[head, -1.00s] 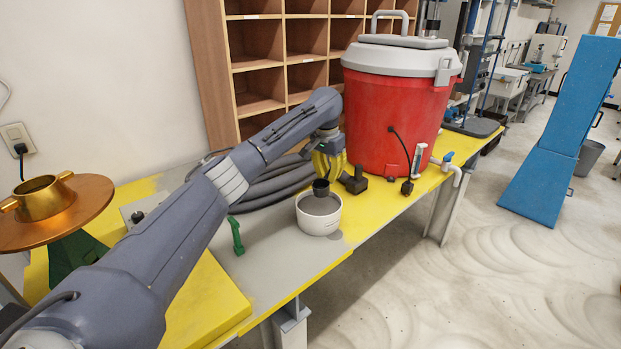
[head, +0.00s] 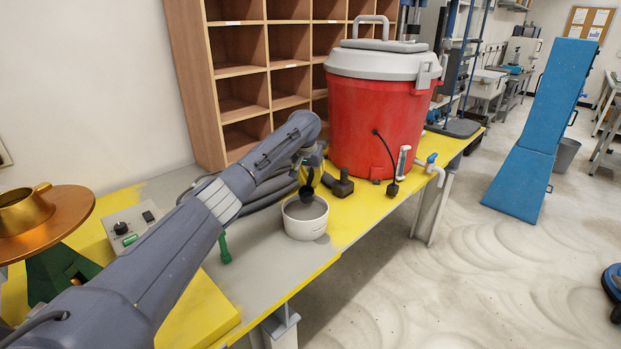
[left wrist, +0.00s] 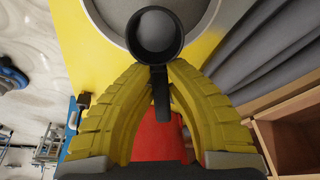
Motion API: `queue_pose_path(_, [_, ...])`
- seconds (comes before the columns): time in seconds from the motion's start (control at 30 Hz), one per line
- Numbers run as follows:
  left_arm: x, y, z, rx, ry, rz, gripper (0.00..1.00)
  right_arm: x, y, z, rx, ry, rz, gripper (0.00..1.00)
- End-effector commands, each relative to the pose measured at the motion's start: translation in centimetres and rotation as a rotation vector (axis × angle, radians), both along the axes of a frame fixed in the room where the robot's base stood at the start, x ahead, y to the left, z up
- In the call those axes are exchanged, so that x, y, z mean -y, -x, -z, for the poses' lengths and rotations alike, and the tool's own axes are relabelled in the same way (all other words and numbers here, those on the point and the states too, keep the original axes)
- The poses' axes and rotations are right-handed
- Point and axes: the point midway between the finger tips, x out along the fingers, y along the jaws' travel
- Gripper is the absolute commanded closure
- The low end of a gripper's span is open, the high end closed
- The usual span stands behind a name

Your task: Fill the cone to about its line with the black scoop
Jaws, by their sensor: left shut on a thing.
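The brass cone (head: 22,210) stands on a copper-coloured disc (head: 75,208) at the far left of the head view, cut off by the frame edge. Its line and inside cannot be made out. My left gripper (head: 308,176) is above the white tub (head: 306,231), which holds grey material. It is shut on the handle of the black scoop (head: 306,194), whose cup is over or in the tub's mouth. In the left wrist view, the yellow fingers (left wrist: 159,76) pinch the scoop (left wrist: 155,58). Its cup looks grey inside; I cannot tell how full. My right gripper is not in view.
A red drum (head: 375,125) with a grey lid stands behind the tub. A dark tool (head: 341,185) and grey hoses (head: 265,190) lie near it. A control box (head: 128,226) and a green-handled item (head: 224,250) are left of the tub. The table's front edge is close.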

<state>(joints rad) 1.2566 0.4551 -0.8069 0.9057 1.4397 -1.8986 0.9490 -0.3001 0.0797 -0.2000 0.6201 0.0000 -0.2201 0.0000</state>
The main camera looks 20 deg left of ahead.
Motion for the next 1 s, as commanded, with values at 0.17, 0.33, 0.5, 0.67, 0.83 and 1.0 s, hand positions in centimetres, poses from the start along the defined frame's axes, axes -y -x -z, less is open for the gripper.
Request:
queue_pose_path(0.17, [0.0,0.3,1.1,0.034,-0.004,0.002,1.00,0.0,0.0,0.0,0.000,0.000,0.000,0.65])
queue_pose_path(0.33, [0.0,0.3,2.1,0.068,-0.007,0.002,1.00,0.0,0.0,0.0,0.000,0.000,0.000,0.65])
queue_pose_path(0.5, [0.0,0.4,3.1,0.100,-0.011,0.001,1.00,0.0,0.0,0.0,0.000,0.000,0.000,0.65])
queue_pose_path(0.67, [0.1,0.6,4.0,0.133,-0.013,0.003,1.00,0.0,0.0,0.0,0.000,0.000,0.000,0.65])
queue_pose_path(0.83, [0.1,0.8,4.9,0.142,-0.013,0.003,1.00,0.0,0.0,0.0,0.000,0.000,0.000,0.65])
queue_pose_path(1.0, [0.2,1.1,5.9,0.142,-0.013,0.003,1.00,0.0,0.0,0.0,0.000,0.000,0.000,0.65])
